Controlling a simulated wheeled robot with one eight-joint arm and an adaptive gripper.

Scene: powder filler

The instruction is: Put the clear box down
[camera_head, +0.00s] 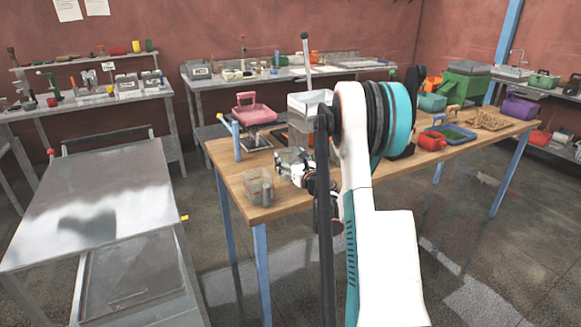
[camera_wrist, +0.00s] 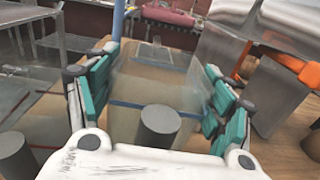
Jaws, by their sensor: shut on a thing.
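The clear box (camera_wrist: 155,85), see-through with a grey cylindrical knob, sits between the two teal-padded fingers of my gripper (camera_wrist: 158,100) in the wrist view. The fingers press on its left and right sides, so my gripper is shut on it. In the head view my gripper (camera_head: 290,172) is over the near left part of the wooden table (camera_head: 232,166), and the held box (camera_head: 292,156) shows faintly, partly hidden. I cannot tell whether its bottom touches the table. A second clear box (camera_head: 258,187) with a grey knob stands at the table's near left corner.
A blue post (camera_head: 237,140) and a pink-topped device (camera_head: 254,113) stand beyond the gripper. A metal table (camera_head: 95,200) is to the left.

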